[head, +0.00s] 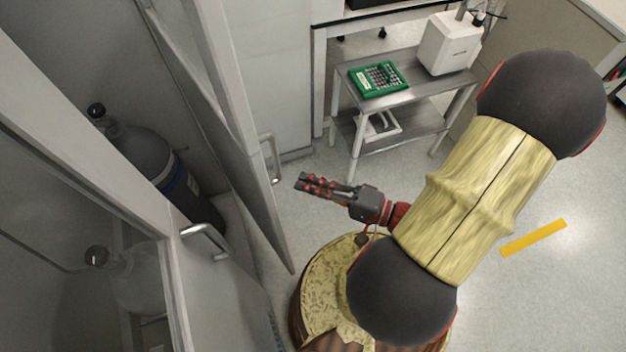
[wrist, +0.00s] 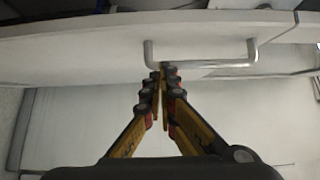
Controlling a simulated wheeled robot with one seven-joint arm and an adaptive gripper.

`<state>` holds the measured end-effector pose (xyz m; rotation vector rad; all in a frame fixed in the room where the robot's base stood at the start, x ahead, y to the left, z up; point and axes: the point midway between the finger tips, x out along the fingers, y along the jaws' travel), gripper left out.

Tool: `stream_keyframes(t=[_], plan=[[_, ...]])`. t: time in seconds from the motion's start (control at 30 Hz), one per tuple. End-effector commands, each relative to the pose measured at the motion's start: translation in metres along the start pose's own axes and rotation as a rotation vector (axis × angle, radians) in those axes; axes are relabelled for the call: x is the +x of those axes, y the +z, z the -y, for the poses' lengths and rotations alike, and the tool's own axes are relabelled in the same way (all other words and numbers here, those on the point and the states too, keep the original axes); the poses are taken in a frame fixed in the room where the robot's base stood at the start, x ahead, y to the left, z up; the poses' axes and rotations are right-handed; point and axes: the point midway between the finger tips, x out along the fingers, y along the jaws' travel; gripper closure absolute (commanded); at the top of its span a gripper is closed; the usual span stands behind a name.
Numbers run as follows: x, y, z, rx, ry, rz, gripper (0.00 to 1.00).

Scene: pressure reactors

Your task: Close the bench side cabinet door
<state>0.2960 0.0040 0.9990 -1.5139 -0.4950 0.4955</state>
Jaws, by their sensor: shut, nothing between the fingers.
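The cabinet door (head: 222,120) stands open in the head view, a tall grey-white panel seen nearly edge-on, with a metal bar handle (head: 274,160) on its right face. My gripper (head: 302,184) is just right of and slightly below this handle, fingers together and pointing left at the door. In the wrist view the shut fingertips (wrist: 162,70) overlap the lower edge of a bar handle (wrist: 205,64) on a pale door panel (wrist: 90,42). I cannot tell whether they touch it. Nothing is held.
Dark gas cylinders (head: 150,160) stand inside the cabinet. A second, windowed door (head: 215,290) with its own handle (head: 205,240) is at lower left. A metal cart (head: 405,92) carries a green rack (head: 378,79) and a white device (head: 448,42).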

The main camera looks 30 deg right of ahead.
Motion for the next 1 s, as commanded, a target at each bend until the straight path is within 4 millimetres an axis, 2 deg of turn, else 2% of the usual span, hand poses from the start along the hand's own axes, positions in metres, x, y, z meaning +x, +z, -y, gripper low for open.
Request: stream_keyframes(t=[0.43, 0.57, 0.67, 1.0], plan=[[0.001, 0.001, 0.000, 0.000, 0.000, 0.001, 1.00], [0.000, 0.000, 0.007, -0.004, 0.001, 0.001, 1.00], [0.000, 0.000, 0.019, -0.007, 0.001, 0.001, 1.00], [0.001, 0.001, 0.080, -0.007, 0.002, 0.001, 1.00]])
